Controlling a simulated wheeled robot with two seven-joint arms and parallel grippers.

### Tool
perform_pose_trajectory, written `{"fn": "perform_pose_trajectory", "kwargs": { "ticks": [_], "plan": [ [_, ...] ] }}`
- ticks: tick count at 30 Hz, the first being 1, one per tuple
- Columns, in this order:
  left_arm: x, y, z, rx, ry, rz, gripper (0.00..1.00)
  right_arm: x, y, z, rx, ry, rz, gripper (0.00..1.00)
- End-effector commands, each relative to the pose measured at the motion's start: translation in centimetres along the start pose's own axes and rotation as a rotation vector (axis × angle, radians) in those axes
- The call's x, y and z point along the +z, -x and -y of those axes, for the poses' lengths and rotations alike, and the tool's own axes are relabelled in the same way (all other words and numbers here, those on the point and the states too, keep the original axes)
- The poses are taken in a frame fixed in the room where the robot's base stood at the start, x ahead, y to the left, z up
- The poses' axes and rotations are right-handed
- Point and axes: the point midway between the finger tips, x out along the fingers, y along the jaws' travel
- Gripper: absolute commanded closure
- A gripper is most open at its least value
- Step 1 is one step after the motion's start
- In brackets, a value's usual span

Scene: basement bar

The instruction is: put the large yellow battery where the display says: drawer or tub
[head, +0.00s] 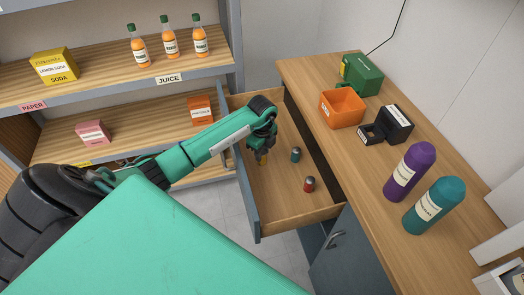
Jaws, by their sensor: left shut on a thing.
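My left gripper (263,150) reaches from the left over the open drawer (275,218) and points down. It is shut on the yellow battery (263,159), which shows only partly below the fingers; I cannot tell whether it touches the drawer floor. Inside the drawer a teal battery (296,155) and a red battery (309,184) stand apart. An orange tub (342,109) with a small label sits on the counter to the right. A black device (394,123) beside it may be the display; no readable message shows. My right gripper is out of view.
A green box (362,75) stands at the back of the wooden counter (375,225). A purple bottle (410,172) and a teal bottle (434,206) stand nearer. Shelves with juice bottles (169,37), a soda box (54,66) and other boxes are at left.

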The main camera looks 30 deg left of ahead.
Motion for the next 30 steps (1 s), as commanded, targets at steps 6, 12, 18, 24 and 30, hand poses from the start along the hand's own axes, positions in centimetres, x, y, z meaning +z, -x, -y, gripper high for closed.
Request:
{"fn": "perform_pose_trajectory", "kwargs": {
  "ticks": [6,12,18,24,30],
  "plan": [
    [0.0,-0.3,0.0,0.000,0.000,0.000,0.59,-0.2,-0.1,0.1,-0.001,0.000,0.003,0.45],
    [0.0,-0.2,0.0,0.000,0.000,0.000,0.49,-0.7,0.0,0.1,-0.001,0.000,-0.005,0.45],
    [0.0,0.3,0.0,-0.001,0.000,0.000,0.49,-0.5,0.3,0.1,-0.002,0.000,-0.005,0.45],
    [0.1,3.1,0.1,-0.006,-0.001,0.002,0.49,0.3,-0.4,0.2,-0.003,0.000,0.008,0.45],
    [0.1,7.5,0.1,-0.005,-0.002,0.002,0.49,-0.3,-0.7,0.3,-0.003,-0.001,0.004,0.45]
  ]
}}
